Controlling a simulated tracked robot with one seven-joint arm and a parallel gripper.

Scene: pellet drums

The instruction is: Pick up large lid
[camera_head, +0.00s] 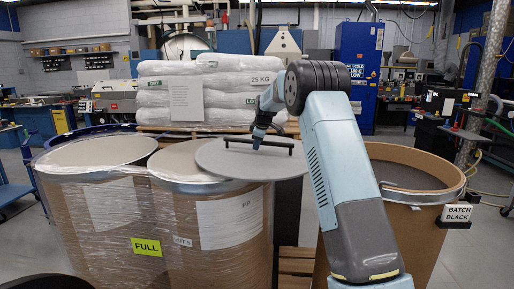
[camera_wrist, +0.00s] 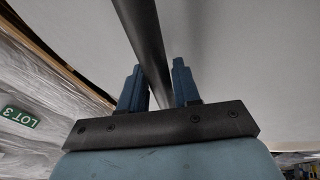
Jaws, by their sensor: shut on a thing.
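The large lid (camera_head: 232,163) is a flat grey disc with a black bar handle (camera_head: 275,143) across its top. It is in the middle of the head view, overlapping the right side of the middle drum's top (camera_head: 182,158); I cannot tell whether it touches the rim. My gripper (camera_head: 257,141) comes down onto the handle from the right. In the wrist view, the dark handle (camera_wrist: 146,35) passes between the two blue fingers of my gripper (camera_wrist: 160,88), which are shut on it. The grey lid surface (camera_wrist: 245,55) fills the background there.
A wrapped drum (camera_head: 90,205) with a FULL label stands left. An open drum (camera_head: 422,230) with grey contents and a BATCH BLACK tag (camera_head: 457,213) stands right, partly behind my arm. White sacks (camera_head: 170,90) are stacked behind. Floor is open at the far right.

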